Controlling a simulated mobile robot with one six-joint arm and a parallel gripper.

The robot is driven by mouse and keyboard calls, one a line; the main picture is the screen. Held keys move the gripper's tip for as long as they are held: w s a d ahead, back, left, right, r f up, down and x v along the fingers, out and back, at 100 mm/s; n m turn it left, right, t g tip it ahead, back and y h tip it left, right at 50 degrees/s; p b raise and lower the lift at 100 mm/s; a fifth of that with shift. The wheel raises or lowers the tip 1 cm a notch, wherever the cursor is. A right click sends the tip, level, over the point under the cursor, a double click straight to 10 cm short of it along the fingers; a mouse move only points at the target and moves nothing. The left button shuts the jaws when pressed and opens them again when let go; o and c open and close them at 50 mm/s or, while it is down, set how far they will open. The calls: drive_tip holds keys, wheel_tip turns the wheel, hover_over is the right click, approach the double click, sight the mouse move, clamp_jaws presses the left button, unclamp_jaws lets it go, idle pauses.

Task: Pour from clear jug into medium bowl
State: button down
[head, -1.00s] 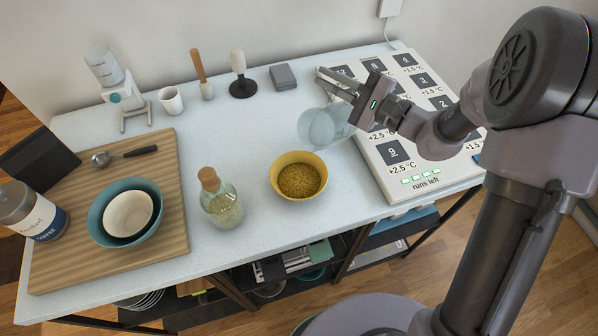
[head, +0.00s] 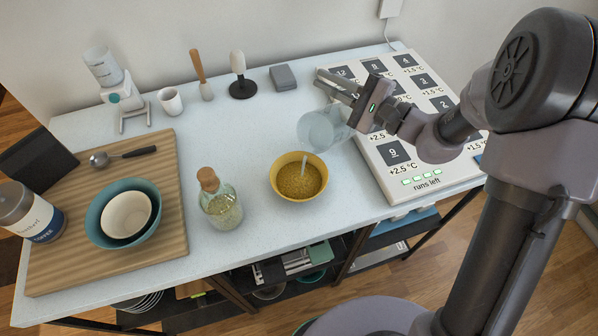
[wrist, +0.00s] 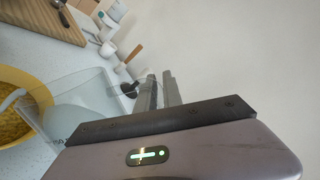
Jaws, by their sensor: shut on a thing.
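The clear jug (head: 321,130) is held tilted by my gripper (head: 336,86), above the table and just behind and right of the yellow bowl. A thin pale stream (head: 304,164) runs from the jug down into the yellow bowl (head: 276,186), which holds golden grain-like contents. In the wrist view, the jug (wrist: 88,100) is tipped beside the yellow bowl (wrist: 38,92), and my gripper (wrist: 160,90) is shut, its grip on the jug partly hidden.
A corked glass bottle (head: 220,204) stands close left of the yellow bowl. The wooden board (head: 65,270) fills the left side. A white panel of numbered squares (head: 412,165) lies under my arm.

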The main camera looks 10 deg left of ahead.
drive_tip(key=shift+s+a+f+n+b, duration=0.1)
drive_tip(key=shift+s+a+n+b, duration=0.05)
drive_tip(key=shift+s+n+b, duration=0.15)
idle(1.1)
drive_tip(key=shift+s+a+r+n, duration=0.15)
drive_tip(key=shift+s+r+n, duration=0.2)
drive_tip(key=shift+n, duration=0.05)
idle(1.9)
drive_tip(key=w+m+p, duration=0.1)
drive_tip(key=m, duration=0.1)
drive_tip(key=w+d+f+m+p, duration=0.1)
drive_tip(key=w+m, duration=0.1)
drive_tip(key=w+d+m+p, duration=0.1)
drive_tip(key=w+m+p, duration=0.1)
drive_tip(key=shift+w+d+f, duration=0.1)
drive_tip(key=shift+w+f, duration=0.05)
drive_tip(key=shift+w, duration=0.05)
drive_tip(key=shift+w+f, duration=0.1)
drive_tip(key=shift+f, duration=0.15)
drive_tip(key=shift+m, duration=0.4)
drive_tip(key=w+d+f+m+p, duration=0.1)
drive_tip(key=w+d+f+m, duration=0.1)
drive_tip(key=w+f+m, duration=0.4)
drive_tip(key=shift+d+m+h+p, duration=0.25)
drive_tip(key=shift+m+h+p, duration=0.05)
drive_tip(key=shift+m, duration=0.5)
